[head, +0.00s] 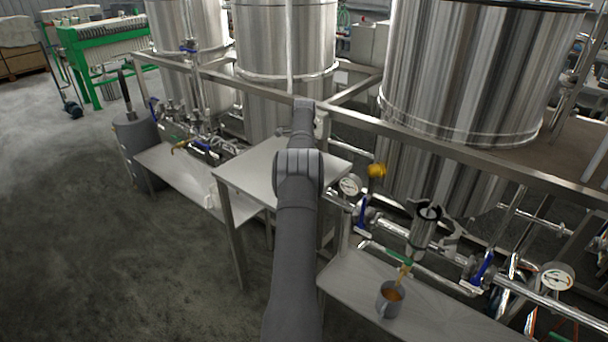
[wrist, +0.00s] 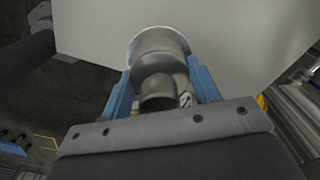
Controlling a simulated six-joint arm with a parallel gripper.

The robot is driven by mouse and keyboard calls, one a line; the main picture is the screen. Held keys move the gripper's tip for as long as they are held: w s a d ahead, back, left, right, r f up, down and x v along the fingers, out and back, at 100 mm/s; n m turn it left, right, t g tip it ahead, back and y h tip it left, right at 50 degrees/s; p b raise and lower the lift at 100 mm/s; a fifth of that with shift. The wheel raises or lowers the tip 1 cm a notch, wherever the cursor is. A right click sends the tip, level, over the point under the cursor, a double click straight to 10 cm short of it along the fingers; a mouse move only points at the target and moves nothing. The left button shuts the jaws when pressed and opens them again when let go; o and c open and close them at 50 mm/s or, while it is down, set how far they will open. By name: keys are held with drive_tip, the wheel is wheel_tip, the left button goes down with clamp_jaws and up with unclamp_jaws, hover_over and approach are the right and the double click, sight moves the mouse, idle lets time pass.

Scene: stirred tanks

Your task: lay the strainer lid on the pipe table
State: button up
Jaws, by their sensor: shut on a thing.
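In the wrist view my gripper (wrist: 162,84) has its two blue fingers closed on the strainer lid (wrist: 158,52), a grey stepped round piece with a narrower neck toward the palm. Beyond the lid is the pale flat top of the pipe table (wrist: 240,45); I cannot tell whether the lid touches it. In the head view the pipe table (head: 245,172) is the raised metal table in the middle. My arm crosses its right part and hides the gripper and lid there. The upright strainer body (head: 424,228) stands at right with a dark top.
A grey mug (head: 389,299) of amber liquid stands on the lower right bench (head: 350,284). A gauge (head: 349,185), a yellow fitting (head: 376,170) and pipes lie right of the table. A frame rail (head: 450,148) crosses behind. The table's left part is clear.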

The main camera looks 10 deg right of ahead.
drive_tip(key=shift+f, duration=1.95)
drive_tip(key=shift+f, duration=0.1)
drive_tip(key=o, duration=1.2)
drive_tip(key=shift+f, duration=0.1)
drive_tip(key=shift+o, duration=0.2)
wheel_tip(320, 180, up, 12)
drive_tip(key=shift+r, duration=0.15)
